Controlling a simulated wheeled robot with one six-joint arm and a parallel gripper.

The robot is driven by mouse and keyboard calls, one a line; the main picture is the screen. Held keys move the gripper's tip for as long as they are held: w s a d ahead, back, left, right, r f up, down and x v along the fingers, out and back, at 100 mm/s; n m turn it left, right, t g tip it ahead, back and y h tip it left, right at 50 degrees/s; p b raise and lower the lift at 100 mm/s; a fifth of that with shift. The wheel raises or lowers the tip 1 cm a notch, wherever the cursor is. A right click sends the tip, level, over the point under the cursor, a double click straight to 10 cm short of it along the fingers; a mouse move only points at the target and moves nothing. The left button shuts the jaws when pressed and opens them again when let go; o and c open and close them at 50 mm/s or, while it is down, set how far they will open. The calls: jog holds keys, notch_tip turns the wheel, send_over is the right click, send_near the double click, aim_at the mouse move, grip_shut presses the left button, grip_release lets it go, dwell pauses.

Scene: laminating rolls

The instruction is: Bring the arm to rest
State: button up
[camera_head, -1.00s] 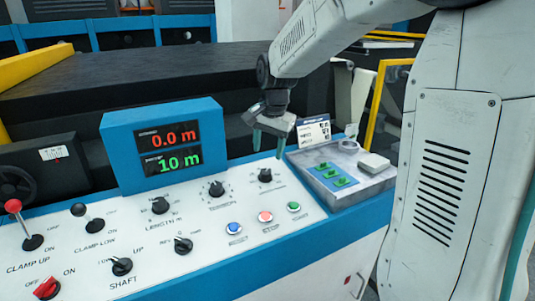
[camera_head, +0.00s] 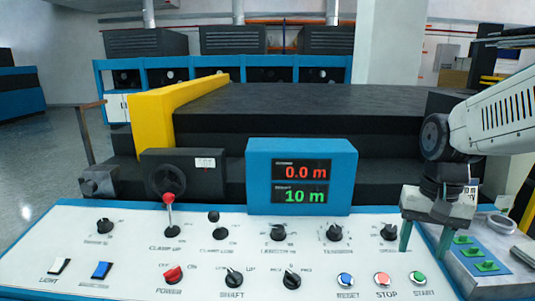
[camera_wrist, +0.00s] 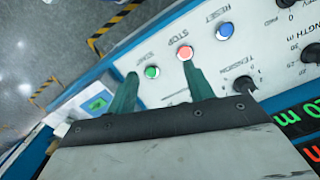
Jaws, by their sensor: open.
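My arm (camera_head: 500,112) reaches in from the right in the head view. My gripper (camera_head: 424,240) hangs at its end over the right part of the white control panel (camera_head: 130,250). Its two green fingers stand apart with nothing between them. In the wrist view my gripper (camera_wrist: 158,82) shows both fingers spread, near the green START button (camera_wrist: 152,72) and the red STOP button (camera_wrist: 185,52). I cannot tell from the views how high the fingertips are above the panel.
The blue-framed display (camera_head: 302,176) reads 0.0 m and 10 m. A red-knobbed clamp lever (camera_head: 169,212) stands up from the panel. The dark machine bed (camera_head: 310,115) lies behind. Open floor (camera_head: 45,165) shows at left.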

jog(key=s+a+r+n+t, duration=0.1)
jog(key=s+n, duration=0.1)
jog(key=s, duration=0.5)
jog(key=s+a+r+n, duration=0.1)
jog(key=s+a+n, duration=0.1)
jog(key=s, duration=0.6)
jog(key=shift+s+a+t, duration=0.2)
jog(key=shift+t, duration=0.2)
jog(key=shift+r, duration=0.1)
